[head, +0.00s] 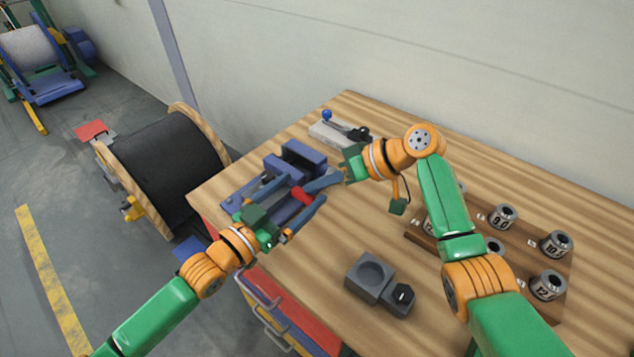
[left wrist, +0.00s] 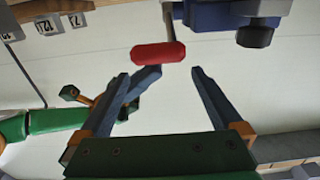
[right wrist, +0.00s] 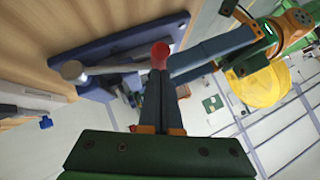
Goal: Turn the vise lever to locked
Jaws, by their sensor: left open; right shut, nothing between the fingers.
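The blue vise (head: 296,158) stands at the left end of the workbench. Its lever ends in a red handle (head: 302,196), which also shows in the left wrist view (left wrist: 158,52) and the right wrist view (right wrist: 160,54). My left gripper (head: 305,189) is open around the handle area; in its wrist view the handle lies just beyond the fingertips, nearer the left finger. My right gripper (right wrist: 162,74) is shut and empty, its tips at or very close to the red handle; contact cannot be told. The lever's shaft is partly hidden by the grippers.
A grey fixture with a blue-knobbed lever (head: 327,116) stands behind the vise. A wooden board (head: 420,236) with several numbered metal cups lies right. A cable reel (head: 170,160) stands left of the bench.

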